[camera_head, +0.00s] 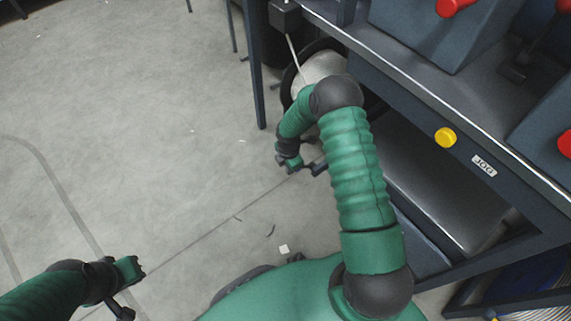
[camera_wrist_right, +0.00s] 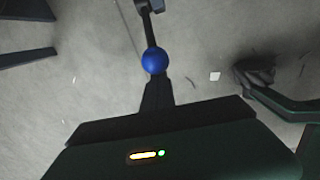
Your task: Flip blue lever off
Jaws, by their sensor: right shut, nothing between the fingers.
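The lever's blue ball knob (camera_wrist_right: 155,60) shows in the right wrist view, with a dark rod running up from it toward the top edge. My right gripper (camera_wrist_right: 157,88) is shut and empty, its tips at the near side of the ball in the picture; I cannot tell whether they touch. In the head view my right gripper (camera_head: 318,167) hangs below the bent green arm, beside the bench's front; no blue knob can be made out there. My left gripper (camera_head: 130,287) is at the lower left over bare floor, its jaws unclear.
A dark bench (camera_head: 440,112) with red-knobbed levers (camera_head: 452,6) on sloped boxes fills the right. Its front has a yellow button (camera_head: 445,137) and a JOG label (camera_head: 484,166). A black box with a thin rod (camera_head: 285,16) sits at its left corner. Floor at left is clear.

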